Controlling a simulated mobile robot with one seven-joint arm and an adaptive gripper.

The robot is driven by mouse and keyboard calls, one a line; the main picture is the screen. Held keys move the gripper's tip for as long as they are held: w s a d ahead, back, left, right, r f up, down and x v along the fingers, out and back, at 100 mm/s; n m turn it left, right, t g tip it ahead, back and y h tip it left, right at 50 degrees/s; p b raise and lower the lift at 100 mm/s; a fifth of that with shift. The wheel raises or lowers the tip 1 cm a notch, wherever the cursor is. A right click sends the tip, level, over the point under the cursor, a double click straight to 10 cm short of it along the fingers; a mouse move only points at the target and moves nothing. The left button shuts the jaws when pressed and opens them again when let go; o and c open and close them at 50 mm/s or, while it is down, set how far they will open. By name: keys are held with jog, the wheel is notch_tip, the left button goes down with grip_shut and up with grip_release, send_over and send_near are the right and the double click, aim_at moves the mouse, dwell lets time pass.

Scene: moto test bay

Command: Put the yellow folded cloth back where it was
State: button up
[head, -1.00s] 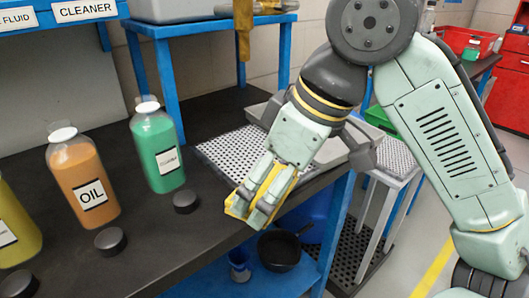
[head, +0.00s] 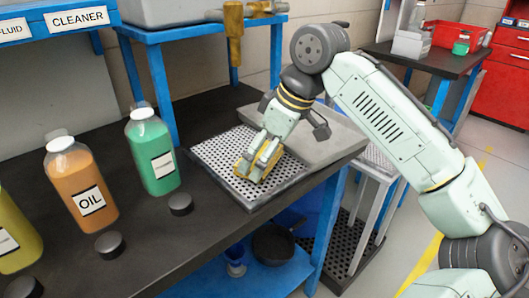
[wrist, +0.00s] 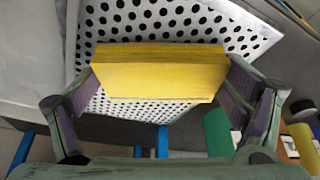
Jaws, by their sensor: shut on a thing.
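The yellow folded cloth (wrist: 160,75) is held between the two fingers of my gripper (head: 258,170). In the wrist view it spans the gap from finger to finger. In the head view only parts of the cloth (head: 242,167) show around the fingertips, over the perforated tray (head: 222,152). The white perforated surface with dark holes also fills the background behind the cloth in the wrist view (wrist: 240,38). I cannot tell whether the cloth touches the tray.
A green bottle (head: 153,150), an orange oil bottle (head: 80,185) and dark caps (head: 180,204) stand left of the tray on the dark bench (head: 190,245). A grey flat tray (head: 325,140) lies right.

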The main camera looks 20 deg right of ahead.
jog(key=shift+f, duration=0.2)
jog(key=shift+f, duration=0.15)
jog(key=o, duration=0.8)
jog(key=shift+o, duration=0.2)
jog(key=v, duration=1.2)
jog(key=shift+r, duration=0.25)
